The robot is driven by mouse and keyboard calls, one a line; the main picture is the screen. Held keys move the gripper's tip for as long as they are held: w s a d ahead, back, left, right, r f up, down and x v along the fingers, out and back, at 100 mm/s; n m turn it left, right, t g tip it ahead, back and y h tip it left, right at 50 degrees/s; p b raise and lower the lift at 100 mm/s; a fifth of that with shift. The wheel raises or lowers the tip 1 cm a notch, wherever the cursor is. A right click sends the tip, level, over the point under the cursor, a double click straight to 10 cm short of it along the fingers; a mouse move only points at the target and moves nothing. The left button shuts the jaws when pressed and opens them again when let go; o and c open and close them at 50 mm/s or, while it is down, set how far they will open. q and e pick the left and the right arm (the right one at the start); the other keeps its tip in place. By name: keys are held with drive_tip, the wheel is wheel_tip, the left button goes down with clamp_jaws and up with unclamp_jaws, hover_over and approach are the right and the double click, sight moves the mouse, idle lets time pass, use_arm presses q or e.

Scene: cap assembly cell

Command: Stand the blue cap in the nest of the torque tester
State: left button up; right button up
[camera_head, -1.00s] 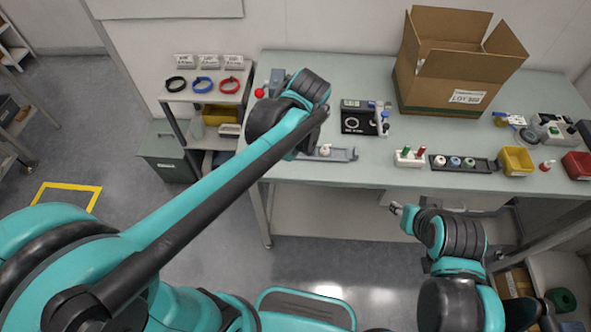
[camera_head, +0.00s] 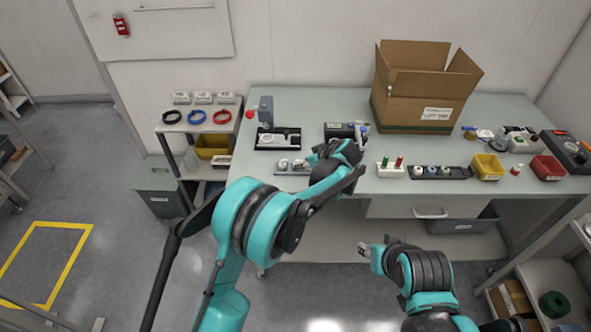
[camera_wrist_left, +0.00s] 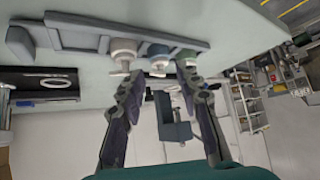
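In the left wrist view, a grey tray (camera_wrist_left: 75,38) holds a row of caps: a white one (camera_wrist_left: 123,52), a teal one (camera_wrist_left: 157,52) and a bluish one (camera_wrist_left: 187,60), which I take as the blue cap. My right gripper (camera_head: 364,249) hangs before the table.
A press-like device (camera_head: 266,112) stands at the table's left. Right of my left wrist are a white rack (camera_head: 390,170), a dark tray of caps (camera_head: 468,172), yellow (camera_head: 487,166) and red (camera_head: 547,168) bins. A cardboard box (camera_head: 412,104) stands behind.

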use_arm(q)
drive_tip(key=b+x, duration=0.1)
drive_tip(key=x, duration=0.3)
drive_tip(key=shift+w+a+f+b, duration=0.15)
drive_tip(key=shift+w+f+b, duration=0.1)
drive_tip(key=shift+b, duration=0.1)
drive_tip(key=shift+r, duration=0.1)
drive_tip(key=c, duration=0.3)
drive_tip(key=shift+c, duration=0.2)
